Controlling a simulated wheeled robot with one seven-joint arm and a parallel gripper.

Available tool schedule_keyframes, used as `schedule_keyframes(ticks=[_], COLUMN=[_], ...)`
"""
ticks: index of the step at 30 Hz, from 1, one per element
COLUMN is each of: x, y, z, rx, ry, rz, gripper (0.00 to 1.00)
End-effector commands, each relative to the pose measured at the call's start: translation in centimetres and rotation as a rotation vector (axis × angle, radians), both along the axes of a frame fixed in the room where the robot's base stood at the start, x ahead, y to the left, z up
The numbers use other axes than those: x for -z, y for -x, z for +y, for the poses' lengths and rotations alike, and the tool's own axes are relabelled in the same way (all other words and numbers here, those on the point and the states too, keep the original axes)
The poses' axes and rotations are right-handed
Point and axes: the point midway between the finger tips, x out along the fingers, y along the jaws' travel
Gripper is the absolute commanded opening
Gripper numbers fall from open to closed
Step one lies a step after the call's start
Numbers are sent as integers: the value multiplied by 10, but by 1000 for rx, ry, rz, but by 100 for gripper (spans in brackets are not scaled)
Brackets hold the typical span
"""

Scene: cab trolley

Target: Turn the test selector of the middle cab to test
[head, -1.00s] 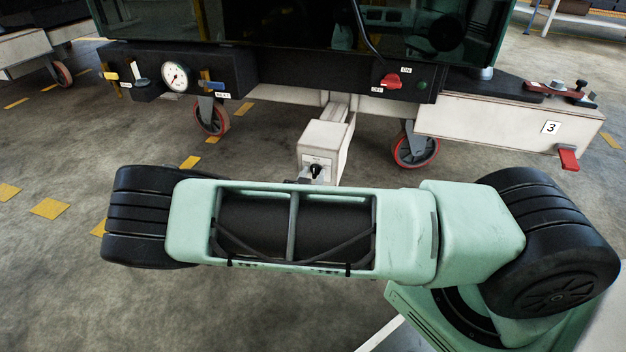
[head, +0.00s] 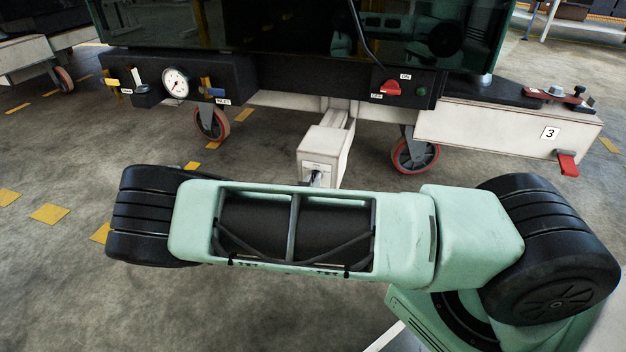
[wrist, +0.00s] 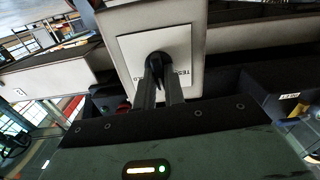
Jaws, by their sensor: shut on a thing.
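The test selector is a small black knob (wrist: 157,62) on a white plate (wrist: 140,48) in the wrist view. The plate sits on the end of a pale box (head: 326,146) under the cab in the head view. The word TEST is partly visible on the plate to the right of the knob; other lettering is mostly covered. My gripper (wrist: 160,80) is shut on the knob, one finger on each side. In the head view my arm covers most of the gripper, and the knob's exact pointing is hard to read.
Above the box is a dark panel with a pressure gauge (head: 175,83), a red switch (head: 390,88) and a green button (head: 420,90). A white beam (head: 490,124) marked 3 with a red pedal (head: 567,163) extends right. Caster wheels (head: 414,150) flank the box.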

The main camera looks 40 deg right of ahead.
Motion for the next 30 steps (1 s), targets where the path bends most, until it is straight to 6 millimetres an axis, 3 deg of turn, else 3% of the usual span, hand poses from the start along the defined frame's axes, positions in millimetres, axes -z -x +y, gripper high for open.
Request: schedule_keyframes(ticks=[30], x=[2], y=[-3], z=[3], rx=[0], ry=[515], rz=[665], gripper=[0])
